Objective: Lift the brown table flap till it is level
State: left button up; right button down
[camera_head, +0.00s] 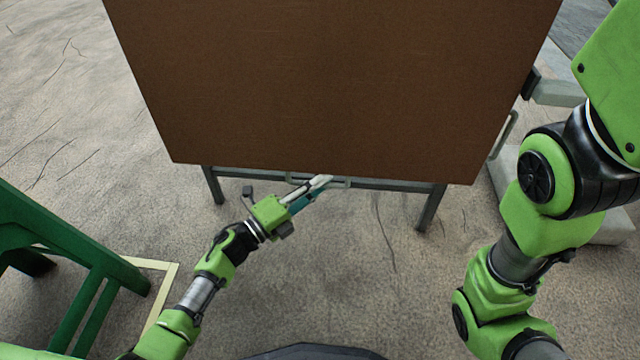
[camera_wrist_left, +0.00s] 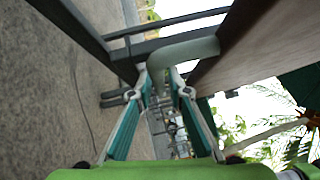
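The brown table flap (camera_head: 335,85) fills the upper middle of the head view. It looks wider at the top than at its lower edge, as if sloping or hanging down away from me. A pale grey handle (camera_wrist_left: 190,50) sits at its lower edge; the flap (camera_wrist_left: 245,45) is beside it in the left wrist view. My left gripper (camera_head: 320,182) is at this handle, below the flap's lower edge. Its two teal fingers (camera_wrist_left: 162,80) lie on either side of the handle bar, their tips close against it. My right arm shows at the right, but its gripper is out of view.
Grey table legs and a crossbar (camera_head: 390,187) show below the flap. A green wooden frame (camera_head: 60,265) stands at the lower left, beside a pale yellow floor marking (camera_head: 165,280). A grey piece (camera_head: 555,92) juts out right of the flap. The floor in front is clear.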

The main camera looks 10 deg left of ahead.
pick_arm(q)
grip_shut()
